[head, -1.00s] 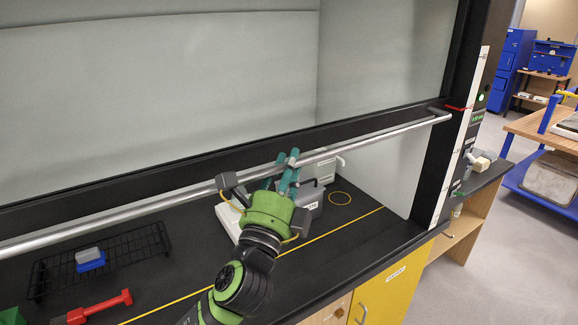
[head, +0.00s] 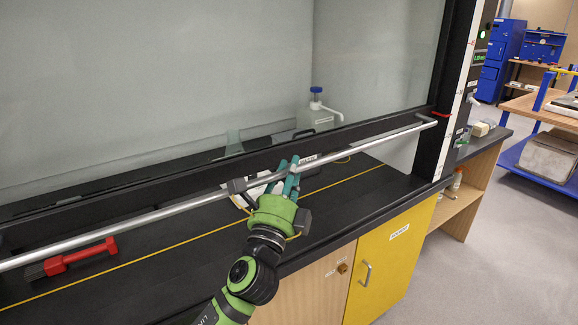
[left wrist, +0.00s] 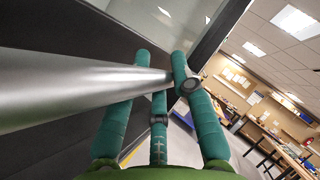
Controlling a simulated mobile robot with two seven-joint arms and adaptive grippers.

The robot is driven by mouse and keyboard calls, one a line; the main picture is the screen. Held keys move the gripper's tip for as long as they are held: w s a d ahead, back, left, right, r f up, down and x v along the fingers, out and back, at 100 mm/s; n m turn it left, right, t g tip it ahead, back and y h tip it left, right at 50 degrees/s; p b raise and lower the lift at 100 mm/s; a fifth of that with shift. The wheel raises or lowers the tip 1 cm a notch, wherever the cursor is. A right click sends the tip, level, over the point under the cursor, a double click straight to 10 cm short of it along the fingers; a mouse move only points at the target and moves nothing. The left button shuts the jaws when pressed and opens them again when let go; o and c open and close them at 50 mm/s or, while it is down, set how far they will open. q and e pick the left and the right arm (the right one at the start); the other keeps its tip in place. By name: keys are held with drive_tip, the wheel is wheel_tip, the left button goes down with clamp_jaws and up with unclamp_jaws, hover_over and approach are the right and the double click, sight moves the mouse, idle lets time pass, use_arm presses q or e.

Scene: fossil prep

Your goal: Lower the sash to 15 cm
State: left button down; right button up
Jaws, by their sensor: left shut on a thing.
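The sash is a large glass pane (head: 200,80) with a black bottom frame (head: 120,185). A long silver handle bar (head: 120,220) runs along its front. My left gripper (head: 290,170) is shut on the bar, right of its middle. In the left wrist view the teal fingers (left wrist: 160,85) close around the silver bar (left wrist: 70,85). A white scale strip (head: 455,120) runs up the right post, with a red pointer (head: 441,115) near the bar's right end. The scale's figures are too small to read. My right gripper is not in view.
Behind the glass stands a bottle with a blue cap (head: 316,110). A red-handled brush (head: 75,258) lies on the black worktop (head: 190,240), where a yellow line (head: 200,233) runs along the front. A yellow cabinet door (head: 385,265) is below. The aisle floor at right is clear.

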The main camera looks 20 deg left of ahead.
use_arm(q)
wheel_tip(320, 180, down, 8)
drive_tip(key=b, duration=0.5)
drive_tip(key=shift+f, duration=0.15)
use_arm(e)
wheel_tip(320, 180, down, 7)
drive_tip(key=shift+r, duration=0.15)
use_arm(q)
drive_tip(key=shift+d, duration=0.1)
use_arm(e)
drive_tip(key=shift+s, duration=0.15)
use_arm(q)
drive_tip(key=c, duration=1)
unclamp_jaws()
drive_tip(key=shift+c, duration=0.2)
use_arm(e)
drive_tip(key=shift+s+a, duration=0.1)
use_arm(q)
drive_tip(key=v, duration=1.2)
